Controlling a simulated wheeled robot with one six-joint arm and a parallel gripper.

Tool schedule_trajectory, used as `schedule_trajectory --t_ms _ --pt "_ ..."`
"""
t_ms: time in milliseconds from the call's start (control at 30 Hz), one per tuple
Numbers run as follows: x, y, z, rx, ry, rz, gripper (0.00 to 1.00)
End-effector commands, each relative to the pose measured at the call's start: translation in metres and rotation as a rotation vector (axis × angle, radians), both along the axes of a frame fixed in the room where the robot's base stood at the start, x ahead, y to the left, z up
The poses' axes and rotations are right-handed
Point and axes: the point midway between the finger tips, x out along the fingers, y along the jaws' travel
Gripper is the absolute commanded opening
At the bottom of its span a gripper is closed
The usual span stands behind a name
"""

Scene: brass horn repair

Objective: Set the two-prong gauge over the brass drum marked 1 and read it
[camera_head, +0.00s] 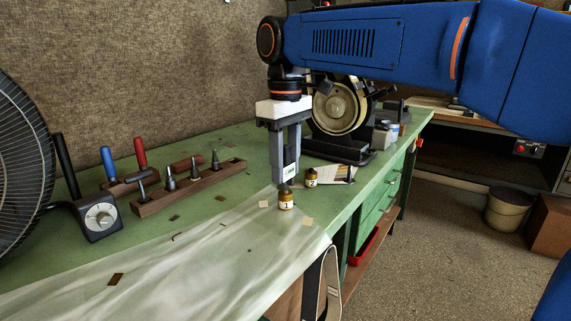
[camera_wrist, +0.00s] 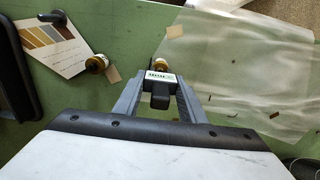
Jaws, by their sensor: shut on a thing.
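The brass drum marked 1 (camera_head: 286,202) stands upright on the green bench, and its dark top shows just under the gauge. My gripper (camera_head: 287,177) points down above it, shut on the gauge (camera_head: 290,172). The gauge is a small dark body with a pale display; the writing is too small to read. In the wrist view the gauge (camera_wrist: 160,82) sits between my fingers (camera_wrist: 158,92), with drum 1 (camera_wrist: 162,66) partly hidden beyond it. I cannot tell whether the prongs touch or straddle the drum. The drum marked 2 (camera_head: 312,178) stands behind and right.
A colour card (camera_head: 338,174) lies beside drum 2. A grinder (camera_head: 340,120) stands behind. A clear plastic sheet (camera_head: 200,250) covers the bench front. A wooden tool block (camera_head: 190,185), a dial box (camera_head: 100,217) and a fan (camera_head: 20,160) are at left. The bench edge is close at right.

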Motion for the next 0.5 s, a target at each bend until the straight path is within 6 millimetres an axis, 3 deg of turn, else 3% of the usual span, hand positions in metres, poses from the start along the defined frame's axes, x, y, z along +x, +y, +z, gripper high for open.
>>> schedule_trajectory --t_ms 500 --pt "0.0001 0.0001 -0.0064 0.001 -0.001 0.0 0.13"
